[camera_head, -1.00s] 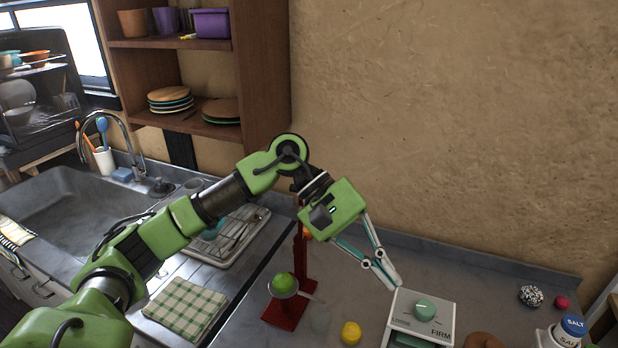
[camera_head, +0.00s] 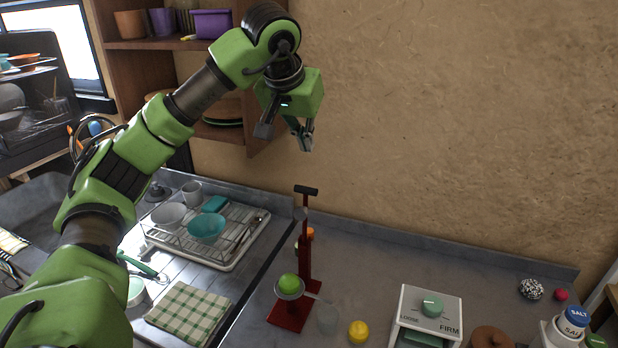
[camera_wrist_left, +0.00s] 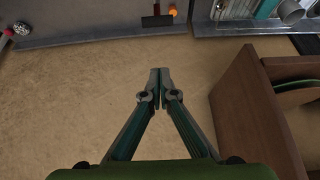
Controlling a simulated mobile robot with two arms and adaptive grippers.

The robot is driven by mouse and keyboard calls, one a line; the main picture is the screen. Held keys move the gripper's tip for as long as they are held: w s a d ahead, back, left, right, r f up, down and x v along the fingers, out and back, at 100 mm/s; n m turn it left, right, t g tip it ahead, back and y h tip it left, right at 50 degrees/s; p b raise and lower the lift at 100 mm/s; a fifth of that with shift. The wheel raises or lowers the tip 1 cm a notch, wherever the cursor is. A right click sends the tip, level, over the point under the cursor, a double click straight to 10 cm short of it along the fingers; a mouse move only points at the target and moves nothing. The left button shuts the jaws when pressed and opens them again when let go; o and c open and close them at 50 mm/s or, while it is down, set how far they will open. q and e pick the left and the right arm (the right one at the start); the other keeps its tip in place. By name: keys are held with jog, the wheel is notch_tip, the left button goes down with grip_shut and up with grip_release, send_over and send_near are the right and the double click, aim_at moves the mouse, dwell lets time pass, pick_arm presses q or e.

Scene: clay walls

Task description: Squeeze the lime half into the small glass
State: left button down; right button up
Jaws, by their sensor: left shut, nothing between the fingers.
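A red press (camera_head: 303,262) stands on the grey counter, with a black T-shaped handle (camera_head: 306,190) on top of its post. The green lime half (camera_head: 289,283) sits in the small cup low on the press. A clear small glass (camera_head: 328,317) stands on the counter just right of the press base. My left gripper (camera_head: 305,143) is shut and empty, in the air above the handle and apart from it. In the left wrist view its fingertips (camera_wrist_left: 160,74) meet, and the handle (camera_wrist_left: 157,21) shows beyond them.
A yellow ball-like fruit (camera_head: 358,331) lies right of the glass. A white box with a LOOSE/FIRM dial (camera_head: 431,303) and a salt shaker (camera_head: 570,324) stand farther right. A dish rack (camera_head: 222,236) is at the left. A wooden shelf (camera_head: 121,66) is beside my left gripper.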

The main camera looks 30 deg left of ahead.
pick_arm(q)
jog(key=shift+f, duration=0.15)
notch_tip(320, 180, down, 9)
jog(key=w+p, duration=0.1)
jog(key=p, duration=0.2)
dwell(0.4)
jog(key=shift+w+a+f, duration=0.1)
jog(key=shift+f, duration=0.05)
